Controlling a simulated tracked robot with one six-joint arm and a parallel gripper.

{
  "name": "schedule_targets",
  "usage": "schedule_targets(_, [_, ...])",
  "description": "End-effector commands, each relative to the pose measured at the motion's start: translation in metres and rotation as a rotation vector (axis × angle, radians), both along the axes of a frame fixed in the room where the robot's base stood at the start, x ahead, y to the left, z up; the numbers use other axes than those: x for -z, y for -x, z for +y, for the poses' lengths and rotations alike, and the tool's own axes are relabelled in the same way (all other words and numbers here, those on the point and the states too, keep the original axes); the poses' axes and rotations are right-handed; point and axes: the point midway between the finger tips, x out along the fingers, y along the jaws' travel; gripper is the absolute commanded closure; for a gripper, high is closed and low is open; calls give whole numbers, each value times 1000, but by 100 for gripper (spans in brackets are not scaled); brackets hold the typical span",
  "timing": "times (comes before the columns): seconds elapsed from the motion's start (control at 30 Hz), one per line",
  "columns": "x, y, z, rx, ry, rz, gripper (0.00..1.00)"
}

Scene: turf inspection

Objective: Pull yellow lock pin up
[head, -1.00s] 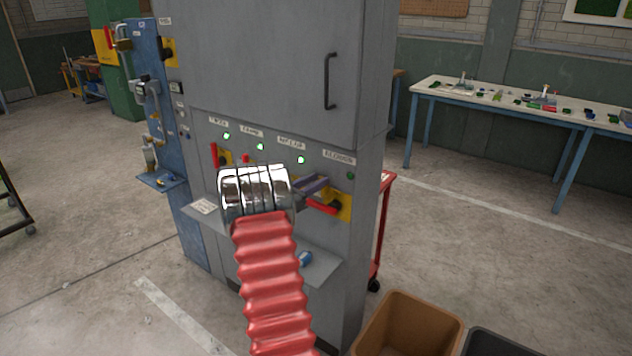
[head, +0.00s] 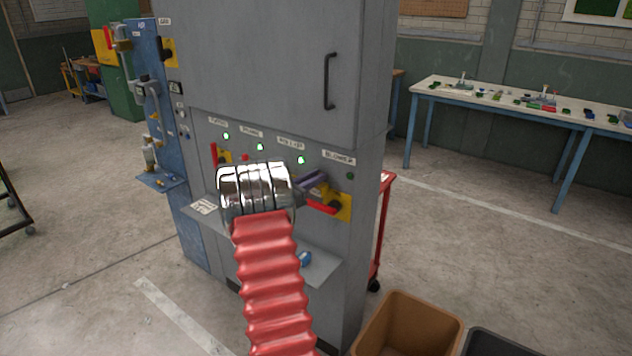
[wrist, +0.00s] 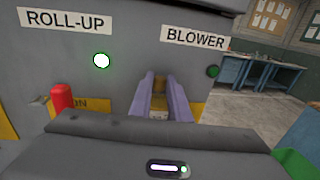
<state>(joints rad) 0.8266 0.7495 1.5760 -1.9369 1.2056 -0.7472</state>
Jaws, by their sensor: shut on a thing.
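My gripper (head: 314,180) has purple fingers and is at the front of the grey cabinet, just above a red handle (head: 322,208) on a yellow plate (head: 345,207). In the wrist view my gripper (wrist: 164,92) is below and between the ROLL-UP and BLOWER labels. Its fingers are closed around a small dull yellow piece, which looks like the lock pin (wrist: 159,86). The fingers hide most of the pin, and its lower end is not clear. In the head view the pin cannot be made out.
The grey cabinet (head: 250,60) has a row of lamps; the ROLL-UP lamp (wrist: 102,60) glows green and the BLOWER lamp (wrist: 213,71) is dark. A red handle (wrist: 62,98) is left of the fingers. A shelf (head: 318,270) juts out below. A brown bin (head: 410,325) stands at the lower right.

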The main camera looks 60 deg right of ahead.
Motion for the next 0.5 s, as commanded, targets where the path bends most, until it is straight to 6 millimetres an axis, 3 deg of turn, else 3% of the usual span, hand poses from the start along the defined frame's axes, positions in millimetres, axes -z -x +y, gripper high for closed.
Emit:
schedule_targets(0.27, [-4, 0, 0, 0, 3, 1, 100])
schedule_targets(0.3, [-4, 0, 0, 0, 4, 0, 82])
schedule_targets(0.5, [-4, 0, 0, 0, 3, 1, 68])
